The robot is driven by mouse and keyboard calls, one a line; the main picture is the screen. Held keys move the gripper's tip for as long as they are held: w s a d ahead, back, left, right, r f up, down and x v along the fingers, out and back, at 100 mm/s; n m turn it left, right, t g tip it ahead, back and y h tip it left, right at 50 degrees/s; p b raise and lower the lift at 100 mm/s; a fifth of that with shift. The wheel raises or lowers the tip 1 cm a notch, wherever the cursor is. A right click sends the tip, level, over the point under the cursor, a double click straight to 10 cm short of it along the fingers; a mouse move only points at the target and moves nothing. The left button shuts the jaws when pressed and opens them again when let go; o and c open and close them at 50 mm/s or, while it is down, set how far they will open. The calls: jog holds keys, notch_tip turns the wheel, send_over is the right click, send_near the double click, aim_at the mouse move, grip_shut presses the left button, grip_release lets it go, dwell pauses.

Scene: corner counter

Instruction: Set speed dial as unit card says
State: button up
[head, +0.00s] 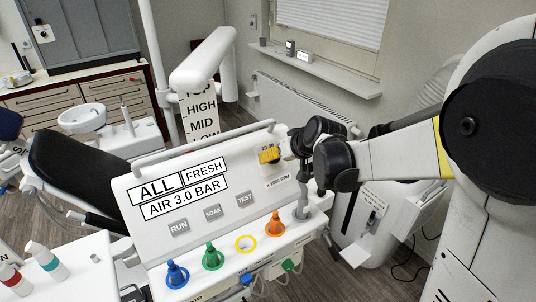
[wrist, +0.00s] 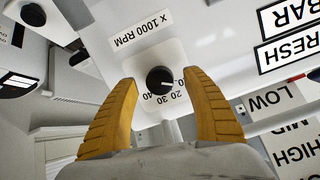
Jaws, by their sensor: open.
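In the head view my gripper (head: 268,154) covers the dial. A white card (head: 201,108) reading TOP, HIGH, MID, LOW hangs behind the panel; its right part is hidden. The panel sign (head: 178,188) reads ALL, FRESH, AIR 3.0 BAR.
RUN (head: 180,227), SOAK (head: 212,212) and TEST (head: 245,199) buttons sit on the panel. A black chair (head: 75,170) is at left.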

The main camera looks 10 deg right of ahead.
jog(key=shift+x, duration=0.95)
jog(key=c, duration=1.2)
jog(key=shift+m, duration=0.4)
jog(key=m, duration=0.3)
jog(key=shift+y+b, duration=0.3)
jog(key=shift+y, duration=0.1)
jog(key=shift+r+m+y, duration=0.1)
jog(key=shift+m+y, duration=0.3)
jog(key=shift+m, duration=1.3)
